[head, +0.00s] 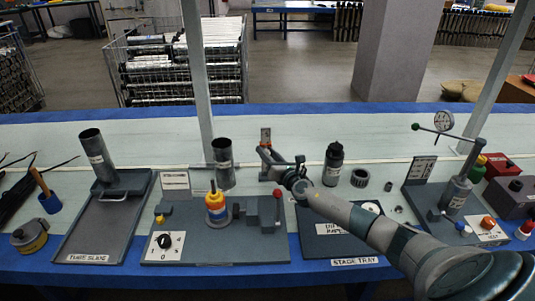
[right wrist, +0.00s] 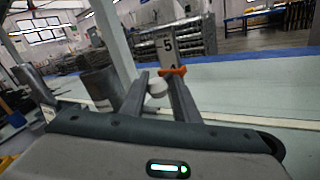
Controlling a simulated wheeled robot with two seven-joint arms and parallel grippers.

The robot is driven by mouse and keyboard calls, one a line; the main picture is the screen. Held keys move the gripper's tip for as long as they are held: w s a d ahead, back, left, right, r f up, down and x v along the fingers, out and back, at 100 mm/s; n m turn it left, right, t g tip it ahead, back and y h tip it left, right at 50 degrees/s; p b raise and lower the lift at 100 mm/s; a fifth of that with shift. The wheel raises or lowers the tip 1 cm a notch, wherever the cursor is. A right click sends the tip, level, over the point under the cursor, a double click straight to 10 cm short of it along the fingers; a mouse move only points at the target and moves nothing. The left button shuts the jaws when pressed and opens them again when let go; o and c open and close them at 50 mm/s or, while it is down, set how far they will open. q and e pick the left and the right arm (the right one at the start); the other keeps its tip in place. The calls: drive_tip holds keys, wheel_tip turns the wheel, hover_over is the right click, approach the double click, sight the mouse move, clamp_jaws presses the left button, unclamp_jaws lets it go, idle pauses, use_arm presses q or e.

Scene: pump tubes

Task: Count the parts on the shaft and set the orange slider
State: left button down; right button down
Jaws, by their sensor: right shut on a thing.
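An upright scale card (head: 265,134) stands behind the middle of the pump base; the right wrist view shows the card's number 5 (right wrist: 168,45). The orange slider (right wrist: 173,71) is at the card just below that number. My right gripper (head: 268,152) reaches to the card, its fingers (right wrist: 157,80) closed around a small white round piece beside the orange part, which looks like the slider's knob. My left gripper is out of view.
The grey base plate (head: 193,252) also carries a dial (head: 167,244) and a red-knobbed lever (head: 277,194). A tube slant (head: 95,245) is at left, a stage tray (head: 315,240) under my right arm, a black bottle (head: 333,165) behind it, and a gauge stand (head: 420,200) at right.

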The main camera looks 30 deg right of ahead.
drive_tip(key=shift+a, duration=0.35)
drive_tip(key=c, duration=1.5)
unclamp_jaws()
drive_tip(key=shift+a, duration=0.1)
drive_tip(key=shift+d, duration=0.2)
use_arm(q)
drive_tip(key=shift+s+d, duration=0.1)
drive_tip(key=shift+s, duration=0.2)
use_arm(e)
drive_tip(key=shift+s+a, duration=0.2)
drive_tip(key=shift+s, duration=2.65)
drive_tip(key=shift+s+a, duration=0.25)
drive_tip(key=shift+s, duration=2.65)
drive_tip(key=shift+s+a, duration=0.2)
drive_tip(key=shift+s, duration=2.65)
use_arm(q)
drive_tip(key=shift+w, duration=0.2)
use_arm(e)
drive_tip(key=shift+s, duration=0.15)
